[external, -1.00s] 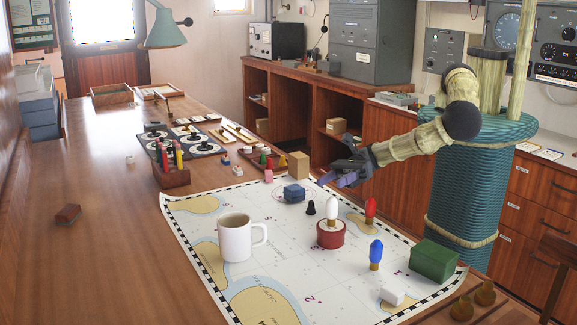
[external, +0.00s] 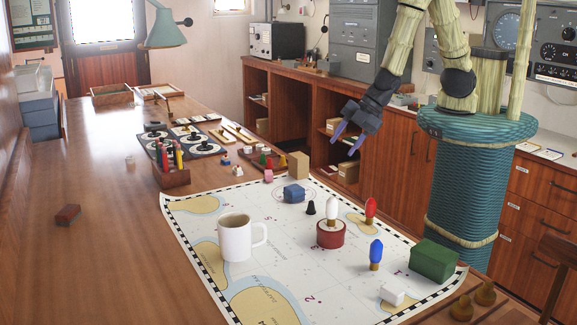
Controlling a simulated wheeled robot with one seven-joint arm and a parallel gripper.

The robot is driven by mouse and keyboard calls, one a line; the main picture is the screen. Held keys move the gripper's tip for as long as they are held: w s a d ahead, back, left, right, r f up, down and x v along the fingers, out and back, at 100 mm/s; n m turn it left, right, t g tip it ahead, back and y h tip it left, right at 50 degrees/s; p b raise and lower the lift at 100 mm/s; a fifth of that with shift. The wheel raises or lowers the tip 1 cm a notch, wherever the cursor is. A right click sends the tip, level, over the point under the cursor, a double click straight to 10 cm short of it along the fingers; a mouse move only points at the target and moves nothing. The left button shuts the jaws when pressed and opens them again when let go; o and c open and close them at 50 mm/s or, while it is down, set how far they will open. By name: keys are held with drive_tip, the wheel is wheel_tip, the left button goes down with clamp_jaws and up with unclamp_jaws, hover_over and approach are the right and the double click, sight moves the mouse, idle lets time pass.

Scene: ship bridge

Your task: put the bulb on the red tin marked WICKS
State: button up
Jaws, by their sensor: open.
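A round red tin (external: 330,234) stands on the chart; its WICKS marking is too small to read. A white bulb (external: 332,207) with a brass-coloured base stands upright on top of the tin. A red bulb (external: 370,209) and a blue bulb (external: 376,254) stand upright on the chart, to the right of the tin. My gripper (external: 347,143) is open and empty, pointing down and to the left, raised above and behind the bulbs. It touches none of them.
The chart (external: 285,250) also holds a white mug (external: 236,238), a blue block (external: 294,193), a black cone (external: 311,208), a green box (external: 434,259) and a white block (external: 392,295). A wooden block (external: 299,165) stands near its far edge. The table's left side is mostly clear.

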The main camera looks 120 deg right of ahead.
drive_tip(key=s+a+r+m+g+y, duration=0.2)
drive_tip(key=s+r+m, duration=0.4)
drive_tip(key=s, duration=0.9)
wheel_tip(320, 180, up, 4)
drive_tip(key=shift+s+a+f+m+g, duration=0.15)
drive_tip(key=shift+a+m+g, duration=0.25)
drive_tip(key=shift+a+g, duration=0.45)
